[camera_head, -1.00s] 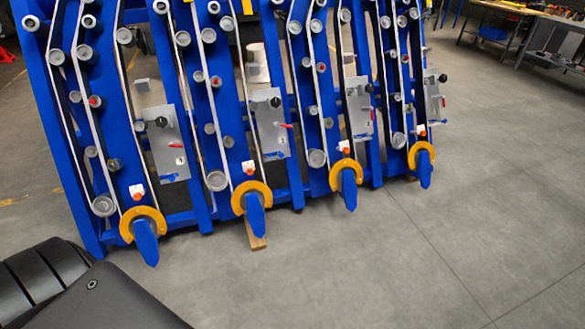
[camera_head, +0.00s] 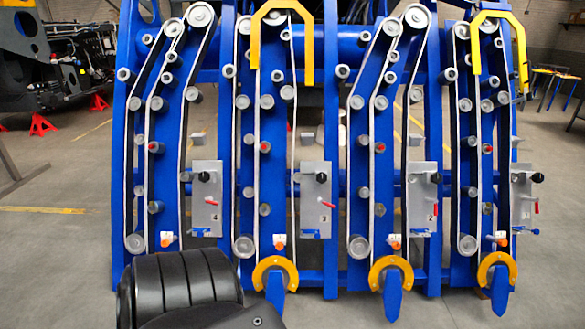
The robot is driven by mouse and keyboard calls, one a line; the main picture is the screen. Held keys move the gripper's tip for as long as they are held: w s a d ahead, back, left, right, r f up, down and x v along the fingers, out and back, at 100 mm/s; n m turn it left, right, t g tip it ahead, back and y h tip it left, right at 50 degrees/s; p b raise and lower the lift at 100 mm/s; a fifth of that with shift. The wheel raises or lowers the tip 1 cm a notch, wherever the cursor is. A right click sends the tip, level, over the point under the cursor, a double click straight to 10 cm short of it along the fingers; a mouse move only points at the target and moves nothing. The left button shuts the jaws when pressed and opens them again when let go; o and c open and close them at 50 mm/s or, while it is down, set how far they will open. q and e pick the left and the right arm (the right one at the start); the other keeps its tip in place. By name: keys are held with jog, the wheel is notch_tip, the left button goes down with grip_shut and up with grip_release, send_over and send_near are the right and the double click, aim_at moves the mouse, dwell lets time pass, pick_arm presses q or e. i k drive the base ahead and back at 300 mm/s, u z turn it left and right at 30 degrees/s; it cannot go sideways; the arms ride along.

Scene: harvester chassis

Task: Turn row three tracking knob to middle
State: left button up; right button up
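The blue harvester chassis (camera_head: 331,150) stands ahead with several belt rows side by side. Each row has a grey control panel with a black knob near its top. From left to right, the knobs are the first (camera_head: 204,176), second (camera_head: 321,177), third (camera_head: 435,177) and fourth (camera_head: 537,177). I cannot read the small panel labels, so which panel is row three is unclear. The knobs are too small to tell their pointing direction. Neither gripper is in view. A dark rounded part of mine at lower left hides the foot of the leftmost row.
Yellow curved guards (camera_head: 283,30) hang at the top of the second and fourth rows. Orange collars (camera_head: 391,266) with blue tips jut forward at the bottom. Concrete floor is open to the left; red stands (camera_head: 41,124) and a workbench are behind.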

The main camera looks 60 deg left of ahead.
aim_at(279, 246)
jog(key=u, duration=0.35)
jog(key=i, duration=0.85)
jog(key=u, duration=0.75)
jog(key=i, duration=0.3)
jog(key=u, duration=0.25)
